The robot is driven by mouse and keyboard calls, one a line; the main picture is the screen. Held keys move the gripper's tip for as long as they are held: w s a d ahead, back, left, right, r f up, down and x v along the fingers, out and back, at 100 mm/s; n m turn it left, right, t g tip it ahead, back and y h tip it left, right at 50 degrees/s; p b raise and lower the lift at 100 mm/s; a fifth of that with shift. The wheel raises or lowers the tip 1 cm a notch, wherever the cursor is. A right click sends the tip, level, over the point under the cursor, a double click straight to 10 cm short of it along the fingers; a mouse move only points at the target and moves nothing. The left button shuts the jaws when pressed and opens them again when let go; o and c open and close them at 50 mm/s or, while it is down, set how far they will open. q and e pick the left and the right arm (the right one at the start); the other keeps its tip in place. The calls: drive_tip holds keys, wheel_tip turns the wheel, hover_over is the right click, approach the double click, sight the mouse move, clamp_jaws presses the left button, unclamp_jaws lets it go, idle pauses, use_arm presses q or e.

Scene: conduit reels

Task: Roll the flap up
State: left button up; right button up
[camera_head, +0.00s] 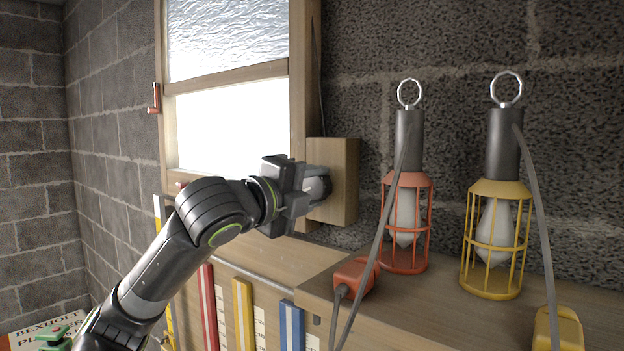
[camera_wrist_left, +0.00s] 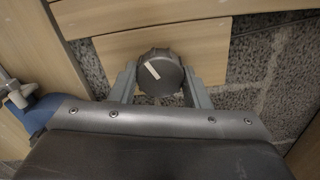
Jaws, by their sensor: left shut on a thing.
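A wooden-framed window (camera_head: 225,80) is in the head view. A crinkled silvery sheet (camera_head: 228,38), which looks like the flap, fills the upper part, above a wooden crossbar. The part below the crossbar is bright white. A wooden block (camera_head: 343,182) sits at the right of the frame and carries a round grey knob. In the left wrist view the ridged knob (camera_wrist_left: 160,74) has a white mark pointing to the upper left. My left gripper (camera_head: 308,185) is shut on the knob, one finger on each side. My right gripper is out of view.
A red caged lamp (camera_head: 407,225) and a yellow caged lamp (camera_head: 494,240) stand on the wooden ledge right of the block, with grey cables. A red plug-like piece (camera_head: 355,276) lies near the ledge's front. Block walls stand behind and left.

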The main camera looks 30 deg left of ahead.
use_arm(q)
drive_tip(key=m, duration=0.4)
drive_tip(key=shift+f+m, duration=0.2)
drive_tip(key=shift+m, duration=0.1)
drive_tip(key=m, duration=0.4)
drive_tip(key=shift+m, duration=0.4)
drive_tip(key=o, duration=1)
drive_tip(key=shift+r, duration=0.1)
drive_tip(key=shift+c, duration=0.2)
drive_tip(key=shift+s+a+b, duration=0.2)
drive_tip(key=shift+s+b, duration=0.4)
drive_tip(key=shift+s, duration=0.25)
drive_tip(key=s+a+b, duration=0.1)
drive_tip(key=s+b, duration=1.1)
drive_tip(key=s, duration=0.3)
drive_tip(key=shift+s, duration=0.35)
